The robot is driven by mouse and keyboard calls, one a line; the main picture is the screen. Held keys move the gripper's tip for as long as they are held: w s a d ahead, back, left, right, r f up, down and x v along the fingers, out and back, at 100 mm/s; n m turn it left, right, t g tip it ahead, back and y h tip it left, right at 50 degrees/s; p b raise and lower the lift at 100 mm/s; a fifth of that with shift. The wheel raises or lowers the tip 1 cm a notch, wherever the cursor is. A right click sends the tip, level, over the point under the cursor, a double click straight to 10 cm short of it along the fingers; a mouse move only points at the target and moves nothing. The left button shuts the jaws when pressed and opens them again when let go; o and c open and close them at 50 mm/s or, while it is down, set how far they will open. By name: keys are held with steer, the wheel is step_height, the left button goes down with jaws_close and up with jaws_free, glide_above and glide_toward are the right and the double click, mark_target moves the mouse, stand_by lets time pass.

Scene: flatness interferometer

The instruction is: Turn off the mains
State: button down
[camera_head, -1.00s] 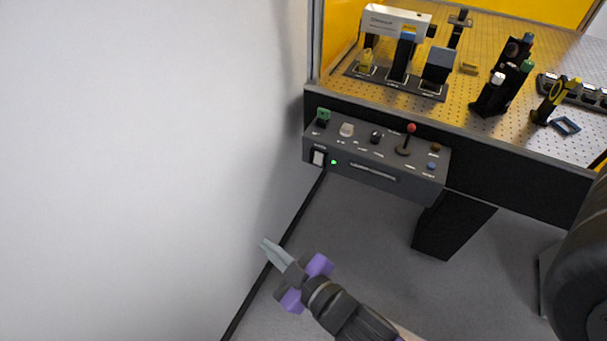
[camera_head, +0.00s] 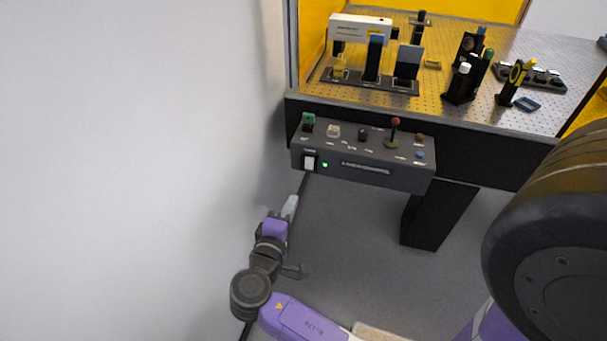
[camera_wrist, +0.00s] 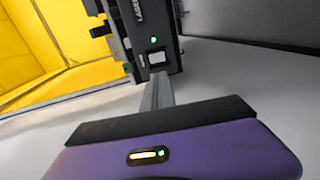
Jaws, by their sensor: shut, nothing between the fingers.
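The mains switch is a white rocker (camera_head: 310,163) at the left end of the front face of a dark control box (camera_head: 380,174). A small green light (camera_head: 325,165) glows to its right. In the wrist view the white rocker (camera_wrist: 157,58) and the lit green light (camera_wrist: 154,40) show just beyond my fingertips. My gripper (camera_head: 291,203) is shut and empty. In the head view it is below the switch, with its fingers pointing up toward it. In the wrist view the fingers (camera_wrist: 157,92) end close below the rocker; I cannot tell whether they touch.
The box top carries a green connector (camera_head: 308,121), a red-tipped joystick (camera_head: 394,132) and several knobs. The box hangs at the front of a perforated optical table (camera_head: 450,107) with mounts. A white wall (camera_head: 130,150) is close on the left.

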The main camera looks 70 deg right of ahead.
mark_target(310, 167)
stand_by(0.3)
steer(key=d, duration=0.4)
steer(key=d+f+p, duration=0.1)
steer(key=d, duration=0.4)
steer(key=w+d+f, duration=0.1)
steer(key=d, duration=0.3)
steer(key=shift+d+f+p, duration=0.1)
steer(key=shift+d+p, duration=0.25)
steer(key=shift+d, duration=0.05)
